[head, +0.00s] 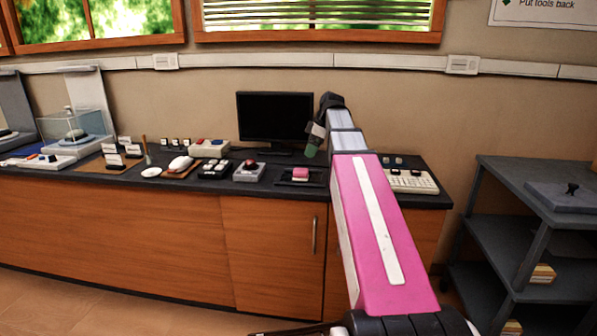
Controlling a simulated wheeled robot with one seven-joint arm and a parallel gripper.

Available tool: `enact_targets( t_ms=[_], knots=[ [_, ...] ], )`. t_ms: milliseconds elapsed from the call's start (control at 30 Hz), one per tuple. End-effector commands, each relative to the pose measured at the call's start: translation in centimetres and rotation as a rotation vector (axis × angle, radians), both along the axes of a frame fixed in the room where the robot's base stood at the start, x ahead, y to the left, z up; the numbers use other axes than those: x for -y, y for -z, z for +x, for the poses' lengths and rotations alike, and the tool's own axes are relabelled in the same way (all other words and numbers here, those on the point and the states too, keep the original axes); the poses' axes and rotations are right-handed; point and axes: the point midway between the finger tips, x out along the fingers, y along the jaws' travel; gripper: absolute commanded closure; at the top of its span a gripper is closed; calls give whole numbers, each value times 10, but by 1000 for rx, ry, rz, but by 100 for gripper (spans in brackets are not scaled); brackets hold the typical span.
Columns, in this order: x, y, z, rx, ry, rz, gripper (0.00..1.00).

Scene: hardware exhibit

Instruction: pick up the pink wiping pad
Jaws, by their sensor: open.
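A small pink pad (301,172) lies on a dark tray (287,183) on the black counter, in front of the monitor. It looks flat and nothing covers it. My pink arm reaches forward from the lower right. My gripper (311,151) hangs from its far end, above and slightly right of the pad and apart from it. The gripper is open, with nothing visible in it. The fingers are small and partly blurred in this view.
A grey box with a red button (249,172) stands left of the tray. A black monitor (274,118) stands behind. A pale keyboard (411,182) lies to the right, past my arm. Several small devices fill the counter to the left. A grey shelf (535,180) stands at the right.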

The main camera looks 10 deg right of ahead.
Motion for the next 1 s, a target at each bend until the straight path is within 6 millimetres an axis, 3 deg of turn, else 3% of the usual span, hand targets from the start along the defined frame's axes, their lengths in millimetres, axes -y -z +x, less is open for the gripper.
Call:
enact_targets(
  t_ms=[167,500,767,1000],
  knots=[
    [-3,8,1,0,-2,0,17],
    [-19,48,6,0,-2,0,17],
    [-24,63,8,-1,-1,0,17],
    [-36,93,11,-1,-3,-1,17]
  ],
)
